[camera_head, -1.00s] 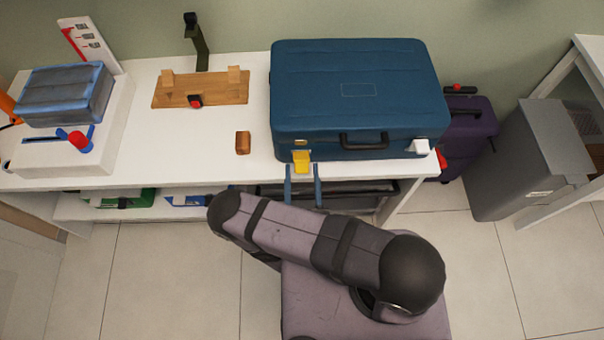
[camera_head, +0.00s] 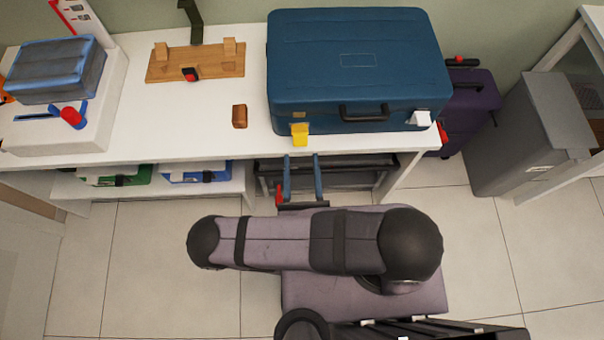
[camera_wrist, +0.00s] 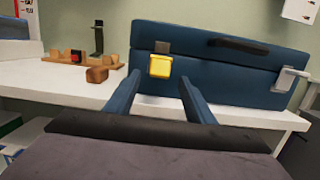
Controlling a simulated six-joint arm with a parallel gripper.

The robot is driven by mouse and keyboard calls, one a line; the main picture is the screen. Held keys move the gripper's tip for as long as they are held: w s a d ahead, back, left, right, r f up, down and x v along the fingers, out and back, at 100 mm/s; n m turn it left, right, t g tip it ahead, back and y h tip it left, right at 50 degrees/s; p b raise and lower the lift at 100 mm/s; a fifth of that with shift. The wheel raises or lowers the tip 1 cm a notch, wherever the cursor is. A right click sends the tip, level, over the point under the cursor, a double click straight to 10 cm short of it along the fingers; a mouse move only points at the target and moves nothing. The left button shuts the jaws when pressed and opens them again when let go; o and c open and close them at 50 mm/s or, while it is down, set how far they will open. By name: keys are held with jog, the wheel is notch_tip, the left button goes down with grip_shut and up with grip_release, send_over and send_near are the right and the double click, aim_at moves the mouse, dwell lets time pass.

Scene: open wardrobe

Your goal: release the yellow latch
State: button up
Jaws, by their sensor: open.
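The yellow latch (camera_head: 300,133) hangs on the front left of the blue suitcase (camera_head: 355,62), which lies on the white table. In the wrist view the yellow latch (camera_wrist: 160,66) hangs below a metal plate on the suitcase front. The white latch (camera_head: 420,118) is on the right of the case front; it also shows in the wrist view (camera_wrist: 290,79). My gripper (camera_head: 301,156) is open and empty, with its two blue fingers just in front of the table edge, apart from the yellow latch. In the wrist view the latch appears between and beyond the fingertips.
A small brown block (camera_head: 239,116) sits on the table (camera_head: 200,124) left of the suitcase. A wooden stand (camera_head: 195,64) is behind it. A purple suitcase (camera_head: 472,108) and a grey bin (camera_head: 520,130) stand to the right. Shelves lie under the tabletop.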

jog(key=shift+s+f+b, duration=0.15)
jog(key=shift+s+b, duration=0.15)
jog(key=shift+s, duration=0.95)
jog(key=d+m+g+h+b, duration=0.4)
jog(key=d+m+g+h, duration=0.4)
jog(key=m+g+h, duration=0.7)
jog(key=s+d+r+m+g+y+p, duration=0.1)
jog(key=d+r+m+g+y+p, duration=0.1)
jog(key=r+m+y, duration=0.5)
jog(key=s+d+r+m+g+y+p, duration=0.1)
jog(key=d+r+m+g+y+p, duration=0.1)
jog(key=r+m+y, duration=0.6)
notch_tip(320, 180, up, 2)
jog(key=d+m+p, duration=0.1)
jog(key=m+p, duration=0.1)
jog(key=m, duration=0.4)
jog(key=shift+g, duration=0.3)
